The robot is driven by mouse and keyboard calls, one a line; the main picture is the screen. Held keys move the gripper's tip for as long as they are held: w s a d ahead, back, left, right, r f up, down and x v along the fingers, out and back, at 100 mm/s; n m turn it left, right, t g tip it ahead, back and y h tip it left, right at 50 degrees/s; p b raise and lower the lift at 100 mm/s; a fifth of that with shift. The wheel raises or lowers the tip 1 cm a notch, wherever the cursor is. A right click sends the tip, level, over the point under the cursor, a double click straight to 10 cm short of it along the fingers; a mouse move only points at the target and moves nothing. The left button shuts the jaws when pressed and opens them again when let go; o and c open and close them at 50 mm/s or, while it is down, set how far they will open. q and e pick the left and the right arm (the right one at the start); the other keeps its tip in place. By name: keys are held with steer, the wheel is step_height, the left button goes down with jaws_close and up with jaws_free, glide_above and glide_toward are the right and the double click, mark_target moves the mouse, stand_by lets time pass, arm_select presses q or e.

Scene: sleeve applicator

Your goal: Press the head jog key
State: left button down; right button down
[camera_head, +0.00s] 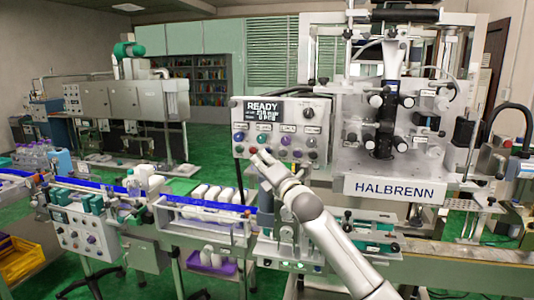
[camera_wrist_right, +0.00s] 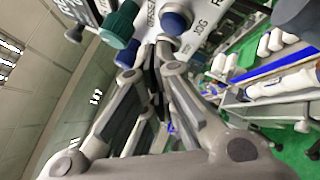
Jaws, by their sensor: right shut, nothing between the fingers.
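The control panel (camera_head: 282,130) has a lit screen (camera_head: 263,112) reading READY and rows of small coloured keys and knobs. My right gripper (camera_head: 259,157) is shut and empty, with its fingertips at the lower left of the panel. In the right wrist view, the closed fingertips (camera_wrist_right: 158,48) are close to the panel face, just below a blue key (camera_wrist_right: 176,22). A label beside this key reads JOG; its other words are cut off or unclear. A green knob (camera_wrist_right: 120,24) is to the left. I cannot tell whether the fingertips touch anything. My left gripper is in neither view.
The HALBRENN machine (camera_head: 395,188) stands right of the panel. A conveyor with blue rails (camera_head: 110,190) and white bottles (camera_head: 213,193) runs below and left of it. A yellow crate (camera_head: 20,262) sits at the lower left. Green floor is open behind.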

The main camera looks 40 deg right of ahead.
steer(key=shift+d, duration=0.1)
stand_by(0.7)
steer(key=shift+w+d, duration=0.2)
steer(key=shift+w, duration=0.05)
steer(key=shift+w+d+p, duration=0.25)
steer(key=shift+d+p, duration=0.1)
steer(key=shift+p, duration=0.05)
stand_by(0.7)
steer(key=shift+a, duration=0.1)
steer(key=shift+s+a, duration=0.55)
stand_by(0.4)
steer(key=s+a, duration=0.3)
steer(key=shift+s+a, duration=0.1)
steer(key=shift+a, duration=0.3)
